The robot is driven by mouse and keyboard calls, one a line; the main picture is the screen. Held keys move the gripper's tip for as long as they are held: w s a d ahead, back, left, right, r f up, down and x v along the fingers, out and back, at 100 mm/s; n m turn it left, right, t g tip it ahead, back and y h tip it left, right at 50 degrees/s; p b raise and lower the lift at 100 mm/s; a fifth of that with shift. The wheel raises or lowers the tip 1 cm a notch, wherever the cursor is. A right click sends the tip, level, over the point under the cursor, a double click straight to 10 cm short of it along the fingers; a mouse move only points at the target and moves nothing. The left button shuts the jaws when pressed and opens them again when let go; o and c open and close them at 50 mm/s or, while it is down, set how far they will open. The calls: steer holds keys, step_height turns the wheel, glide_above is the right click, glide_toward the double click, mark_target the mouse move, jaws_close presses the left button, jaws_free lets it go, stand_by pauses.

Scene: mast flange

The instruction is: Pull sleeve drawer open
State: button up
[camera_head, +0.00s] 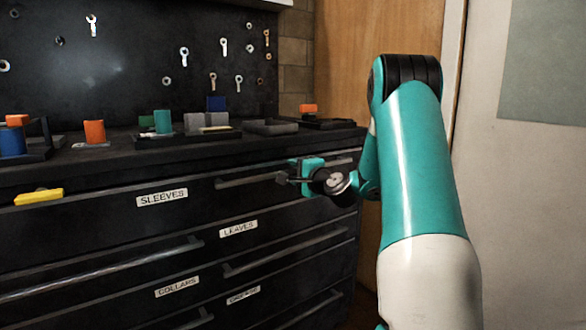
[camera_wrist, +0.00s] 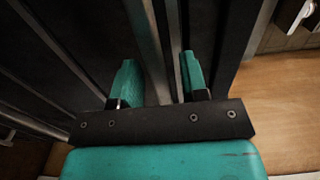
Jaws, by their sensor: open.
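The dark cabinet has a white SLEEVES label (camera_head: 162,198) high on its front. A long bar handle (camera_head: 240,181) runs along the upper right of the front, to the right of that label. I cannot tell for sure which drawer this handle belongs to. The drawer fronts look shut. My gripper (camera_head: 284,178) is at this handle, right of its middle. In the wrist view, my gripper (camera_wrist: 158,82) has its two teal fingers apart, and a grey bar (camera_wrist: 150,40) runs between them. Whether either finger touches the bar is not clear.
Below are drawers labelled LEAVES (camera_head: 238,228) and COLLARS (camera_head: 177,287), with protruding bar handles. Coloured blocks and fixtures stand on the cabinet top (camera_head: 190,148). A yellow piece (camera_head: 38,197) is at the left. A wooden panel (camera_head: 335,60) stands behind my arm.

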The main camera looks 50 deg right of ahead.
steer(key=shift+x, duration=0.95)
steer(key=shift+s, duration=0.1)
steer(key=shift+c, duration=0.4)
jaws_close()
